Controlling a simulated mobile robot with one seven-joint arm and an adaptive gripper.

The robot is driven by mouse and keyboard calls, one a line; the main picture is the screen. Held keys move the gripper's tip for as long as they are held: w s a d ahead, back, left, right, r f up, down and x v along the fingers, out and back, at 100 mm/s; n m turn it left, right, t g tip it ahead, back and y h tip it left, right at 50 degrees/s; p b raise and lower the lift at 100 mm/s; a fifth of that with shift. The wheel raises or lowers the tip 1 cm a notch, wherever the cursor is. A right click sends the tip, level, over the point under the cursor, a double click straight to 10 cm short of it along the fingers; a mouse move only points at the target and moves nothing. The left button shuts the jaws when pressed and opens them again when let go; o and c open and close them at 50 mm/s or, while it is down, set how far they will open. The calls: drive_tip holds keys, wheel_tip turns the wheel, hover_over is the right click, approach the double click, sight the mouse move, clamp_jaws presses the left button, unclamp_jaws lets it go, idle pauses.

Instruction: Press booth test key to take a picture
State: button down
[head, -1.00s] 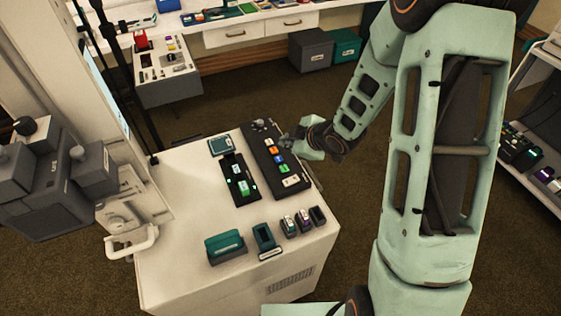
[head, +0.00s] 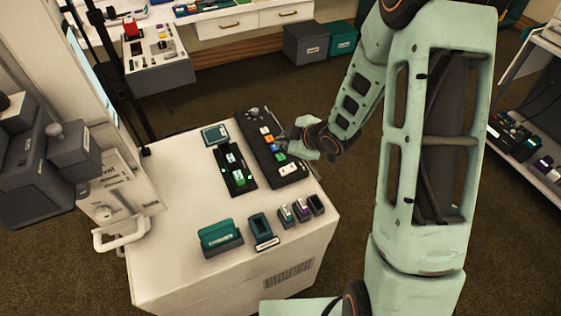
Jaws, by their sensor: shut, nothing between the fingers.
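A black key panel (head: 256,127) lies along the right side of the white cabinet top. It carries a column of small coloured keys: an orange key (head: 266,130), a blue key partly covered by my gripper, a green key (head: 281,157) and a larger white key (head: 289,170). The key labels are too small to read.
A second black tray with green items (head: 238,177) lies left of the panel. Teal and dark holders (head: 220,236) stand along the cabinet's front edge. A white handle (head: 125,237) sticks out at left. Shelves (head: 528,160) stand at right. Bare cabinet top (head: 180,190) lies at left.

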sight(282, 158)
drive_tip(key=shift+f+b, duration=1.25)
drive_tip(key=shift+f, duration=0.6)
drive_tip(key=shift+f, duration=0.1)
drive_tip(key=shift+f+b, duration=0.25)
drive_tip(key=shift+b, duration=0.2)
drive_tip(key=shift+f+b, duration=0.4)
drive_tip(key=shift+b, duration=0.05)
idle(0.3)
drive_tip(key=shift+r, duration=0.15)
drive_tip(key=shift+r+p, duration=0.65)
drive_tip(key=shift+r, duration=0.1)
wheel_tip(282, 158, up, 5)
drive_tip(key=p, duration=0.4)
